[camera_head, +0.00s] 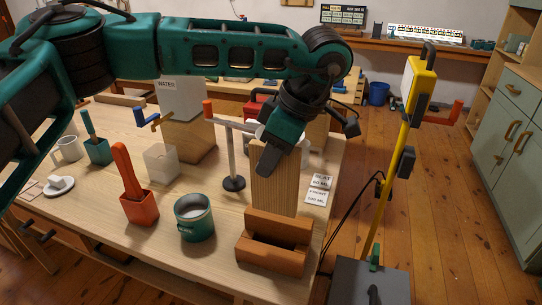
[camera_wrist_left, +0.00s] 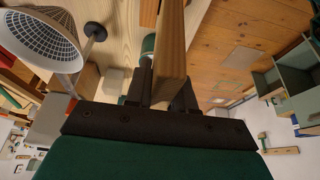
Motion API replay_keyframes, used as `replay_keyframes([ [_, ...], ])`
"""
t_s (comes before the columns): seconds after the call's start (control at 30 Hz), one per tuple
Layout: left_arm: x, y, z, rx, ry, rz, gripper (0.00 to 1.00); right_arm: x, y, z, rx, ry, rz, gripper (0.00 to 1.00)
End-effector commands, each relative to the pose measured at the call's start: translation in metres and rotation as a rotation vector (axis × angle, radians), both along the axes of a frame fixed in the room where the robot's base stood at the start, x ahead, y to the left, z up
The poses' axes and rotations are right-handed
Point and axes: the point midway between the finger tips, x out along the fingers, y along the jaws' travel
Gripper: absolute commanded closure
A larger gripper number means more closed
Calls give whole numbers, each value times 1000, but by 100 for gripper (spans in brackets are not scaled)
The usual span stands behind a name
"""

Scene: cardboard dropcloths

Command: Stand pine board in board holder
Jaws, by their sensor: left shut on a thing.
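The pine board (camera_head: 274,192) stands upright at the right front of the workbench. My left gripper (camera_head: 273,160) is shut on its upper part from above. The board holder (camera_head: 270,262), a reddish-brown wooden block with a trough, is at the bench's front right. The board's lower end is at the holder's back wall in the head view; I cannot tell whether it is behind it, above it or touching. In the left wrist view the board (camera_wrist_left: 172,45) runs between the dark fingers (camera_wrist_left: 163,92). The holder is not clearly visible there. My right gripper is out of view.
A green mug (camera_head: 194,220) and an orange cup (camera_head: 139,207) stand left of the holder. A post stand (camera_head: 234,183) is left of the board. Printed cards (camera_head: 318,190) lie right of it. A yellow stand (camera_head: 405,110) rises beyond the bench's right edge.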

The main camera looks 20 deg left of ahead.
Motion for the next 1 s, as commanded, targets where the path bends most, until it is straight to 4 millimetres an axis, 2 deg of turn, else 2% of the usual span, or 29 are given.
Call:
replay_keyframes([
  [0.37, 0, 0, -6, 0, 1, 1, 100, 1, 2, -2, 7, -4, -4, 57],
  [0.6, 0, 0, -21, 0, 0, 1, 100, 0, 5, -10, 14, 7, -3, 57],
  [1.0, 0, 0, -49, 0, 1, 1, 100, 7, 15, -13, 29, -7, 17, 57],
])
